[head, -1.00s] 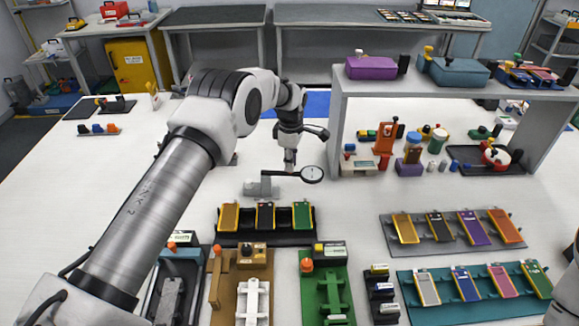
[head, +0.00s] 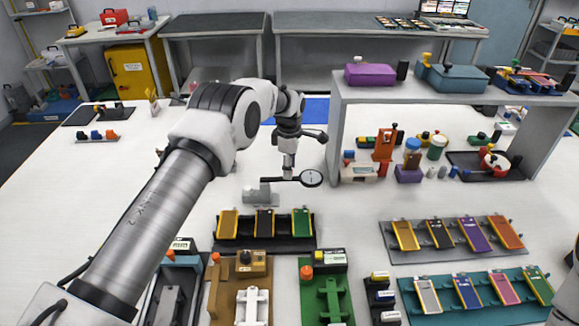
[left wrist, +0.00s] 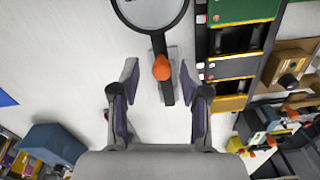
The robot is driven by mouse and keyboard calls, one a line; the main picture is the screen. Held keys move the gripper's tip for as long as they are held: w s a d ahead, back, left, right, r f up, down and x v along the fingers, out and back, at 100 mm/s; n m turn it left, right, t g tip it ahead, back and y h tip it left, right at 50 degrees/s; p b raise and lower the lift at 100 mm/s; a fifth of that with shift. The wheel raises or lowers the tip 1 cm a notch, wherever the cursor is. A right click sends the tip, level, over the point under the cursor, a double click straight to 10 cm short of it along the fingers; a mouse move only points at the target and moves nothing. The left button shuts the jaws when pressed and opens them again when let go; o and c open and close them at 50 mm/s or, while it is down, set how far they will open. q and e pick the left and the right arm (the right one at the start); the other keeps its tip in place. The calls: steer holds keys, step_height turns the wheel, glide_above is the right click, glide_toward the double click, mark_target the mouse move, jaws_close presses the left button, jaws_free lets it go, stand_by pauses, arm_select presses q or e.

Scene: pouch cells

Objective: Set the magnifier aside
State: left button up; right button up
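The magnifier (head: 312,178) has a round black-rimmed lens and a dark handle. Its handle end is over a small grey stand (head: 265,195) on the white table, behind the black cell tray. In the left wrist view the lens (left wrist: 150,12) is at the top edge, partly cut off, and an orange knob (left wrist: 162,68) sits on the handle. My left gripper (left wrist: 158,80) points down above the handle. Its fingers are apart, one on each side of the handle below the knob, with visible gaps. My right gripper is not in view.
A black tray (head: 225,246) with several coloured cells stands just in front of the magnifier. A grey shelf (head: 338,130) stands to its right with items under and on it. The table to the left is mostly clear. More cell racks (head: 450,252) lie at right.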

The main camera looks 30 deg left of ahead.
arm_select(q)
step_height(320, 180, up, 12)
stand_by(0.5)
